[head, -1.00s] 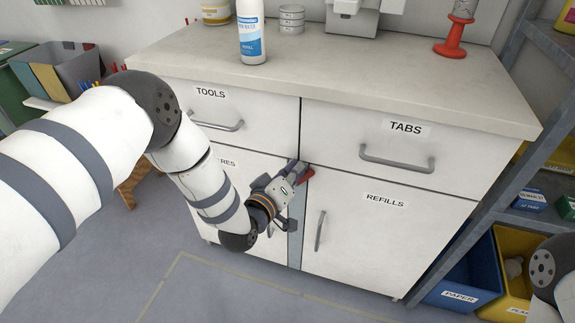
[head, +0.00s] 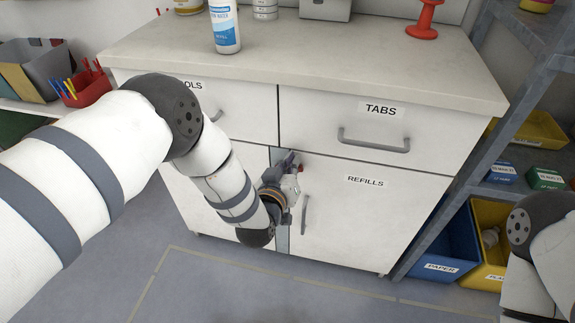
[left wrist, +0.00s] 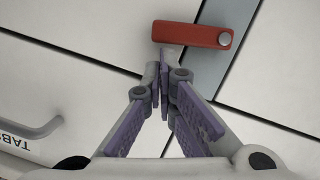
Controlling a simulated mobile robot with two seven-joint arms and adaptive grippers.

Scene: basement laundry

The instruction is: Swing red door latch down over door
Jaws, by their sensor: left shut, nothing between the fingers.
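The red door latch (left wrist: 192,35) is a short bar with a round pivot at its right end in the left wrist view. The pivot sits on the grey strip between the lower doors. The bar reaches left across the strip's edge onto the white REFILLS door (head: 350,215). In the head view only a small red part of the latch (head: 300,168) shows beside my gripper. My left gripper (left wrist: 163,68) is shut and empty, its fingertips close to the latch's free end; I cannot tell whether they touch. My right gripper is out of view.
The TABS drawer (head: 370,130) above is shut, with its handle standing out. The REFILLS door's handle (head: 304,214) stands out below my left gripper (head: 291,160). A metal shelf with blue and yellow bins (head: 492,220) stands right. Floor in front is clear.

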